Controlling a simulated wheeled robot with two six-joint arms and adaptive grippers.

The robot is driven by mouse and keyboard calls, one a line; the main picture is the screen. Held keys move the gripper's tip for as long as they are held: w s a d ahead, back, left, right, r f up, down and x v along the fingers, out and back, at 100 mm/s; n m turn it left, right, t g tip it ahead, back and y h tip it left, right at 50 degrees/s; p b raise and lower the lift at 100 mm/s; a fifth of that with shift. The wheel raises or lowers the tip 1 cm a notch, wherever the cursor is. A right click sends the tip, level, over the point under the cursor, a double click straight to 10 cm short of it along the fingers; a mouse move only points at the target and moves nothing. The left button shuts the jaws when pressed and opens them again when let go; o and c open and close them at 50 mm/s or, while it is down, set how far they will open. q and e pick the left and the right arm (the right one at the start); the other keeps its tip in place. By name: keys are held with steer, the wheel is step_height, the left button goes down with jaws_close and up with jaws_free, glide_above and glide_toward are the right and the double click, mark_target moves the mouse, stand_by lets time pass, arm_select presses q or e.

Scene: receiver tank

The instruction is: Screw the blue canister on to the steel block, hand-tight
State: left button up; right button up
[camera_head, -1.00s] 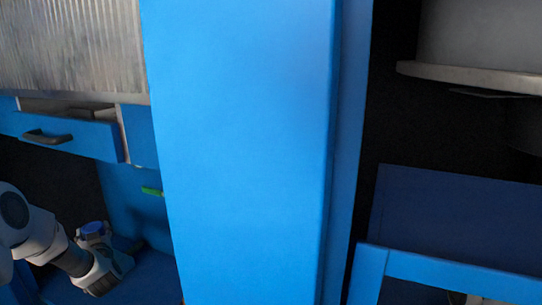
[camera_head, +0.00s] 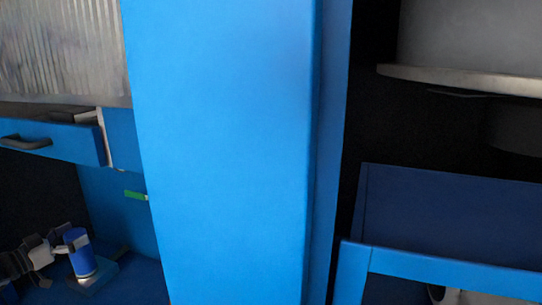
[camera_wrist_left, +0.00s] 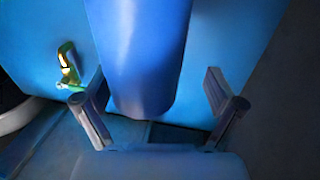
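The blue canister (camera_head: 77,250) stands nearly upright at the lower left of the head view, its lower end at the steel block (camera_head: 102,277). I cannot tell how far it is threaded on. My left gripper (camera_head: 56,250) is beside the canister, on its left. In the left wrist view the canister (camera_wrist_left: 140,55) hangs down between and beyond the fingers of my left gripper (camera_wrist_left: 155,85). The fingers are wide apart, with a gap on both sides, and hold nothing. My right gripper is not in view.
A wide blue column (camera_head: 225,150) fills the middle of the head view. A blue drawer front (camera_head: 60,138) with a dark handle is above the canister. A small green part (camera_head: 134,195) is on the blue panel. A blue frame (camera_head: 450,272) stands at the right.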

arm_select(q)
steer(key=shift+a+f, duration=0.15)
steer(key=shift+d+f, duration=0.15)
steer(key=shift+d, duration=0.15)
